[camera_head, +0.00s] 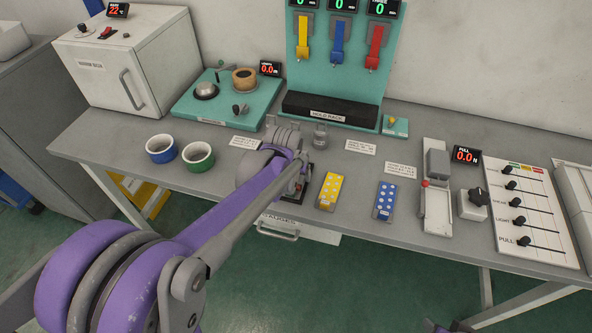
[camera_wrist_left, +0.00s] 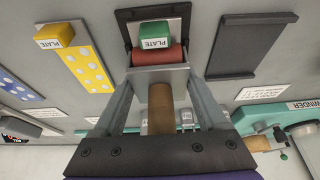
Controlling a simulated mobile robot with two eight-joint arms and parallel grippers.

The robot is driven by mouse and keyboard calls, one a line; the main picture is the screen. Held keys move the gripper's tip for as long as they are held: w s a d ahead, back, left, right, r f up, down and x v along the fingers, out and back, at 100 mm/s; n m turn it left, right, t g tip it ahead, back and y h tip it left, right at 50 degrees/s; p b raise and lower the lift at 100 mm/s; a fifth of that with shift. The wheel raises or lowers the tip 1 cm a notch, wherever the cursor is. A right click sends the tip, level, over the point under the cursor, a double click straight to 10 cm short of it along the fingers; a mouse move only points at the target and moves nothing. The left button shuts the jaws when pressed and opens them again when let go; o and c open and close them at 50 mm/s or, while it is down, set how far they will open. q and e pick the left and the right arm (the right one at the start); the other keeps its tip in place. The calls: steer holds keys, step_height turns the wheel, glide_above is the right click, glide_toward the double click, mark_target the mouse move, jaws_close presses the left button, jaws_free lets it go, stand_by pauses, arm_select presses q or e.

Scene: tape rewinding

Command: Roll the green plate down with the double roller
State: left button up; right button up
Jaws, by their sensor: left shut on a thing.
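The green plate's block (camera_wrist_left: 155,34), marked PLATE, sits on a dark base in the left wrist view. A red roller (camera_wrist_left: 160,56) lies against its near side, seeming to touch or nearly touch it. A tan cylinder (camera_wrist_left: 160,106) lies in line with the red roller, between my left gripper's fingers; both look like parts of the double roller. My left gripper (camera_wrist_left: 161,82) is shut on the double roller. In the head view my left arm hides most of the green plate and roller.
A yellow dotted plate (camera_head: 329,190) and a blue dotted plate (camera_head: 384,201) lie right of my left arm. A flat dark tray (camera_wrist_left: 252,45) is beside the green plate. Blue (camera_head: 161,149) and green (camera_head: 198,156) rings stand left. A grey device (camera_head: 436,208) and slider panel (camera_head: 532,208) stand right.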

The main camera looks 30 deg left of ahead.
arm_select(q)
steer(key=shift+d, duration=0.1)
arm_select(e)
steer(key=shift+r, duration=0.1)
arm_select(q)
steer(key=shift+r+p, duration=1.8)
steer(key=shift+r, duration=1.2)
arm_select(e)
steer(key=r, duration=0.1)
steer(key=w+r, duration=0.1)
steer(key=r, duration=0.2)
steer(key=shift+w+r, duration=0.25)
steer(key=shift+w, duration=0.1)
arm_select(q)
steer(key=shift+s+f, duration=0.1)
arm_select(e)
steer(key=shift+s, duration=0.15)
